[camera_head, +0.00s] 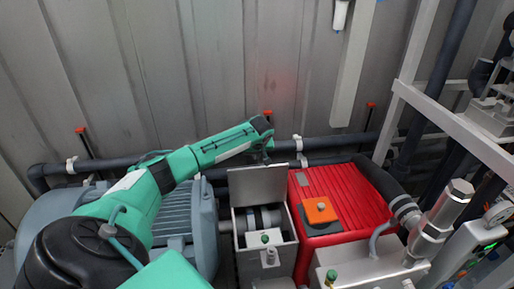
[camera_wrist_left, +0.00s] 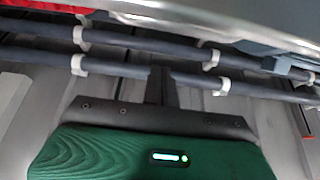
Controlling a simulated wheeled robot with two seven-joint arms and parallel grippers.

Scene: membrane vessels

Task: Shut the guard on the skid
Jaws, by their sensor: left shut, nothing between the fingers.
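The guard (camera_head: 258,187) is a grey metal lid on the coupling box in the head view. It stands raised at the back of the box, so the box is open at the top. The coupling (camera_head: 259,219) shows inside the box (camera_head: 284,253), between the blue-grey motor and the red unit. My left gripper (camera_head: 266,151) is small in this view, just behind and above the guard's top edge. It is shut and empty; I cannot tell whether it touches the guard. My right gripper is not in view.
The blue-grey motor (camera_head: 174,224) stands left of the box. The red ribbed unit (camera_head: 338,193) with an orange block (camera_head: 320,210) is at its right. Dark pipes (camera_head: 112,164) run along the corrugated wall behind; they also show in the left wrist view (camera_wrist_left: 130,74).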

